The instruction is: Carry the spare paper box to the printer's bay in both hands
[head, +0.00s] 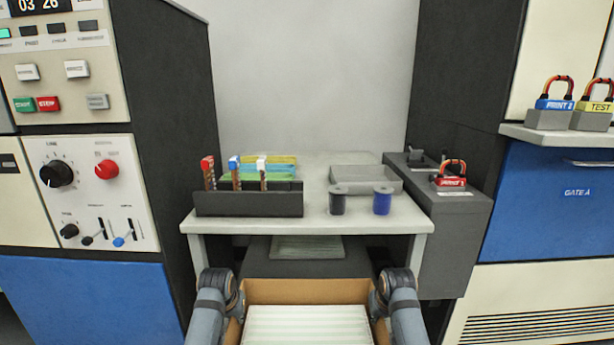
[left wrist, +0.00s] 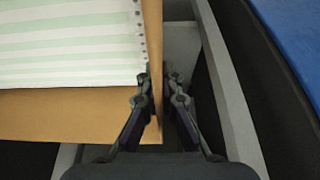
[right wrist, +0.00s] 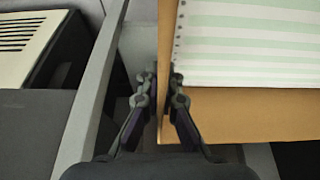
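The paper box (head: 332,291) is a brown open carton at the bottom centre of the head view, filled with green-and-white striped paper (head: 307,326). My left gripper (left wrist: 159,80) has its fingers on either side of the carton's side wall (left wrist: 153,50) and looks shut on it. My right gripper (right wrist: 162,82) straddles the opposite wall (right wrist: 166,50) in the same way. In the head view my arms flank the box and the fingertips are hidden. Beyond the box, a dark recess under the grey table (head: 318,222) holds a pale green paper stack (head: 307,247).
On the table stand a dark card rack (head: 248,204), two spools (head: 382,201) and a grey tray (head: 366,179). A grey unit with a red padlock (head: 450,181) stands at right, beside a blue panel (head: 560,205).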

